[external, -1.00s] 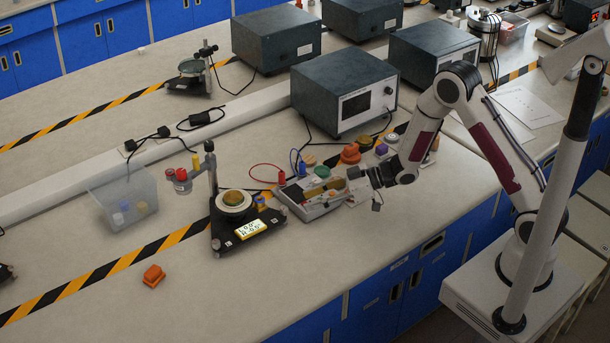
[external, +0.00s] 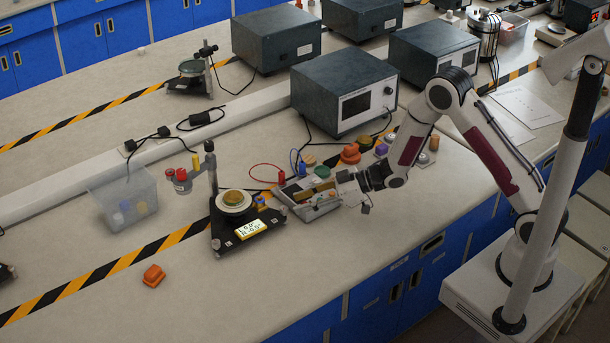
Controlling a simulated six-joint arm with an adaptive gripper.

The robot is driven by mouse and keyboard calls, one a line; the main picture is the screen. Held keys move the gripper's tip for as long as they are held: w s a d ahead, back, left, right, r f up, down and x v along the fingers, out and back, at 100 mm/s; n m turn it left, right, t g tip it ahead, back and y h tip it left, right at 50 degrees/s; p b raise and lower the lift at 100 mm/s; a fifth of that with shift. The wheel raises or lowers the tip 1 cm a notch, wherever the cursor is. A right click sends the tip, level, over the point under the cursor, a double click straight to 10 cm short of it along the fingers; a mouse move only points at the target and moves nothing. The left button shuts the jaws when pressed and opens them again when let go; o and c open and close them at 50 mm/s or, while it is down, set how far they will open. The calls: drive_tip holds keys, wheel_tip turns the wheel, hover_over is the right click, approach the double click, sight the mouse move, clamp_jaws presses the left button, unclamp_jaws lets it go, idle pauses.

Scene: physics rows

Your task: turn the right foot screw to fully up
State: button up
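The black three-cornered stand base (external: 246,230) sits on the bench with a round pale-rimmed dish (external: 233,201) on top and a yellow readout card (external: 251,229) on its front; its small digits are hard to read. The right foot screw (external: 284,210) appears as a small pale knob at the right corner. Another foot screw (external: 216,243) shows at the left front corner. My gripper (external: 345,177) is right of the stand, over the right end of a grey instrument tray, apart from the screw. Its fingers are too small to tell whether they are open.
The grey tray (external: 318,212) with coloured parts lies between the stand and my gripper. A clear bin (external: 125,202) is left; an orange block (external: 153,276) lies front left. The bench in front of the stand is clear.

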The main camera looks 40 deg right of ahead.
sight(285, 207)
drive_tip(key=shift+x, duration=2.35)
clamp_jaws()
